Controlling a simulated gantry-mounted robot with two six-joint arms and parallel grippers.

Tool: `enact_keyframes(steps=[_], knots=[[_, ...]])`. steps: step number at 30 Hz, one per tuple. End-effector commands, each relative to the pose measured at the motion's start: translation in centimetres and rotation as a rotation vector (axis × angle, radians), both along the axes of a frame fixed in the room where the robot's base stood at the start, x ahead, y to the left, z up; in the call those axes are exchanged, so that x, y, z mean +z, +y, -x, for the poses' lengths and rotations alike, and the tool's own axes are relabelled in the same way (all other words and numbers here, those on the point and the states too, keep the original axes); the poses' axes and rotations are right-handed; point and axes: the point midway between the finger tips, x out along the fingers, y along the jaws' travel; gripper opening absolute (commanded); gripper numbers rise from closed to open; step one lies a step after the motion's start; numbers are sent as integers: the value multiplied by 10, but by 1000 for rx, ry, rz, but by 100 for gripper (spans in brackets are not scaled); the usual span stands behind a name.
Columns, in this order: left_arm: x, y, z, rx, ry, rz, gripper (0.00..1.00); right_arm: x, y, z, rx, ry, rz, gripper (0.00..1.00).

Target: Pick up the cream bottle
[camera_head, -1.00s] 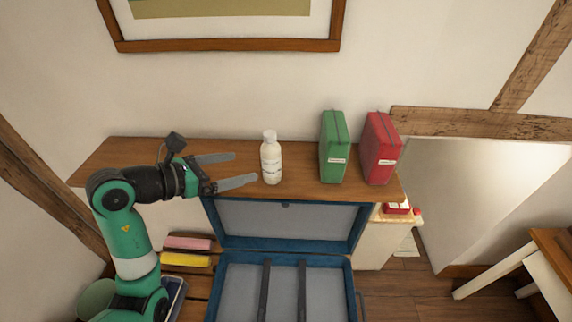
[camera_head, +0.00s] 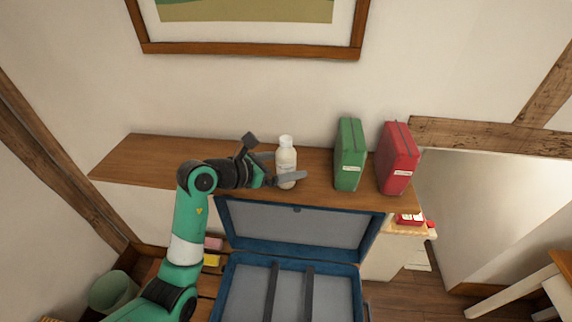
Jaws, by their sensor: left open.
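The cream bottle (camera_head: 287,160) stands upright on the wooden shelf (camera_head: 150,162), left of the green case. It has a white cap and a label that is too small to read. My left gripper (camera_head: 286,168) comes in from the left and is open. One grey finger shows in front of the bottle's lower part, and the other reaches behind its left side, so the bottle stands between the fingers. I cannot tell whether either finger touches it. My right gripper is not in view.
A green case (camera_head: 349,155) and a red case (camera_head: 397,160) stand on the shelf right of the bottle. An open blue suitcase (camera_head: 243,246) lies below the shelf front. A framed picture (camera_head: 250,49) hangs above. The shelf's left part is clear.

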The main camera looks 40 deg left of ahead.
Motion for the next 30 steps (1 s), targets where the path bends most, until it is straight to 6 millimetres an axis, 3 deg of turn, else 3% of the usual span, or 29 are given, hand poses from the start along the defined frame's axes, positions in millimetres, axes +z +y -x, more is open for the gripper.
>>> enact_keyframes(steps=[2,17,30], knots=[[0,0,0,0,0,0,93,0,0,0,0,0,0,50],[0,0,0,0,0,0,3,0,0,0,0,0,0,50],[7,0,0,0,-4,-2,0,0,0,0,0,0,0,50]])
